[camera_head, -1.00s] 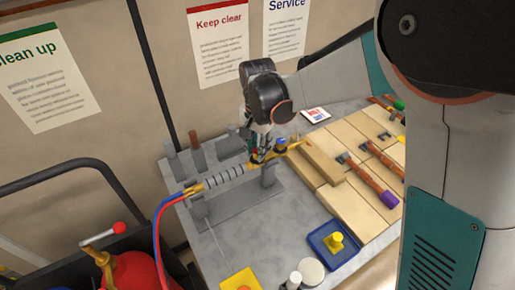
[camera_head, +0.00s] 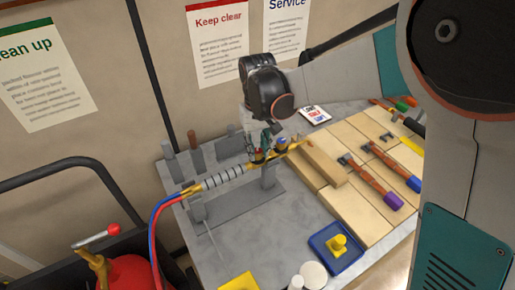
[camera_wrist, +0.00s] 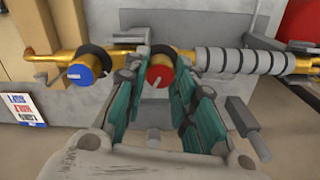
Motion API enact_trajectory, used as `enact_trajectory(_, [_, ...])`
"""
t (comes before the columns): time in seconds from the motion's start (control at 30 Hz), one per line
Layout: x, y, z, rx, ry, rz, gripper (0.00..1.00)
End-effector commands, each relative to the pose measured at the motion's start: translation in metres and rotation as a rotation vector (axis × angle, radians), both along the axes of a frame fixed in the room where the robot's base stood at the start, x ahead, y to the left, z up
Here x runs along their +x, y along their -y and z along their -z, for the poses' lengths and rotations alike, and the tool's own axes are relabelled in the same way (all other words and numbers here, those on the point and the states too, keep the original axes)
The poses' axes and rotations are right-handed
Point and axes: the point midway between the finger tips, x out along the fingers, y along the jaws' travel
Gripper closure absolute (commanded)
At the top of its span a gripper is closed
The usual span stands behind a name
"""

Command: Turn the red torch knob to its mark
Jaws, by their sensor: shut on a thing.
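The brass torch (camera_head: 225,177) with a grey ribbed grip lies across a grey stand on the bench. Its red knob (camera_wrist: 158,76) shows in the wrist view with a pale pointer line on its face, tilted slightly. The blue knob (camera_wrist: 84,73) sits on the torch to its left. My gripper (camera_wrist: 158,84) has its teal-padded fingers on either side of the red knob and is shut on it. In the head view my gripper (camera_head: 262,152) comes down on the torch from above. I cannot make out the knob's mark.
Wooden boards (camera_head: 365,186) with several tools lie to the right. A blue tray (camera_head: 333,264) with a yellow part is at the front. A printed card (camera_wrist: 22,112) lies near my wrist. Red and blue hoses (camera_head: 156,225) run off the torch's left end.

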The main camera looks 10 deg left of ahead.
Motion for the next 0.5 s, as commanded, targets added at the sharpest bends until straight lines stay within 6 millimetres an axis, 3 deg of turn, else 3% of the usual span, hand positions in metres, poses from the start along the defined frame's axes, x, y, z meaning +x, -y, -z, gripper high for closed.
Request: enact_trajectory(0.5, [0.0004,-0.0002,0.0002,0.001,0.001,-0.378,0.99])
